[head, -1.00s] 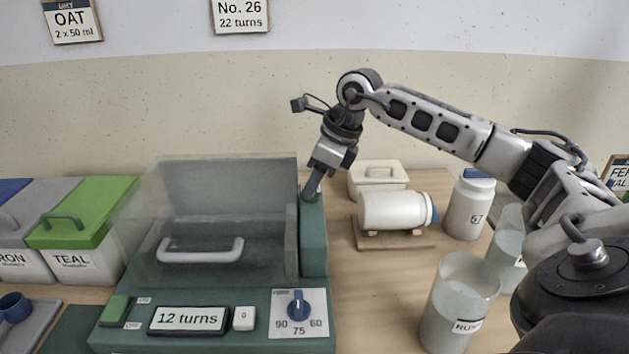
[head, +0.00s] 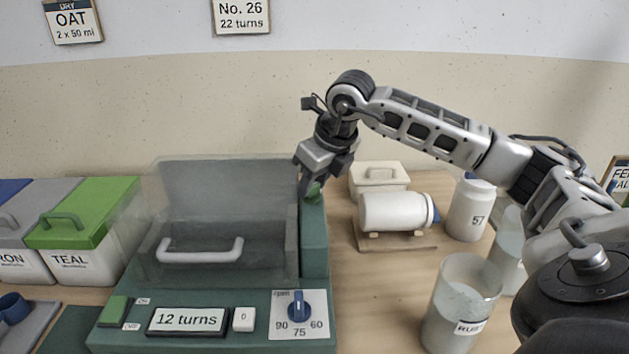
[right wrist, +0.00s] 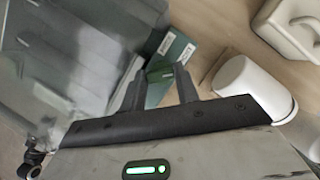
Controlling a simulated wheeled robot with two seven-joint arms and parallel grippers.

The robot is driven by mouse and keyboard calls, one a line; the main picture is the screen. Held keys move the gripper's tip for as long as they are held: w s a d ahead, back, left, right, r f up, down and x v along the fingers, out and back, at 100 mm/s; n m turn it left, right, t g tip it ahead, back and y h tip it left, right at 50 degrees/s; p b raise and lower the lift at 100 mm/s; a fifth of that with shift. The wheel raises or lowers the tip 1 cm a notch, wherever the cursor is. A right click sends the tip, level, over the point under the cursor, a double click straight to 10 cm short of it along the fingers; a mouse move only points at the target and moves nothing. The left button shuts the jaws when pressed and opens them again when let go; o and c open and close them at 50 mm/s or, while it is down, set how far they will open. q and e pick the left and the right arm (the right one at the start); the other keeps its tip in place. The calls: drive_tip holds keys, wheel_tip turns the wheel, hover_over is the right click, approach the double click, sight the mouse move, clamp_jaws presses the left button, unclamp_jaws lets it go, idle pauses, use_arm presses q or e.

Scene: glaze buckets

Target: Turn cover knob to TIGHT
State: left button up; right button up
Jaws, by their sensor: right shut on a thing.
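The cover knob (head: 315,195) is a small green knob on top of the teal post at the right of the machine (head: 315,245). My right gripper (head: 310,189) reaches down onto it from above, tilted, and is shut on it. In the right wrist view the green knob (right wrist: 160,72) sits between the two fingertips. Small labels (right wrist: 172,44) lie on the teal top beyond it, too small to read. The clear cover (head: 215,215) with a pale handle is down over the machine. My left gripper is out of view.
A white jar (head: 395,211) lies on a wooden cradle right of the machine, with a lidded white box (head: 379,176) behind. A jar marked 57 (head: 468,210) and a glass container (head: 460,305) stand further right. Green-lidded TEAL bin (head: 85,230) is at left.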

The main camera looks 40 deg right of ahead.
drive_tip(key=o, duration=1)
drive_tip(key=shift+d, duration=0.1)
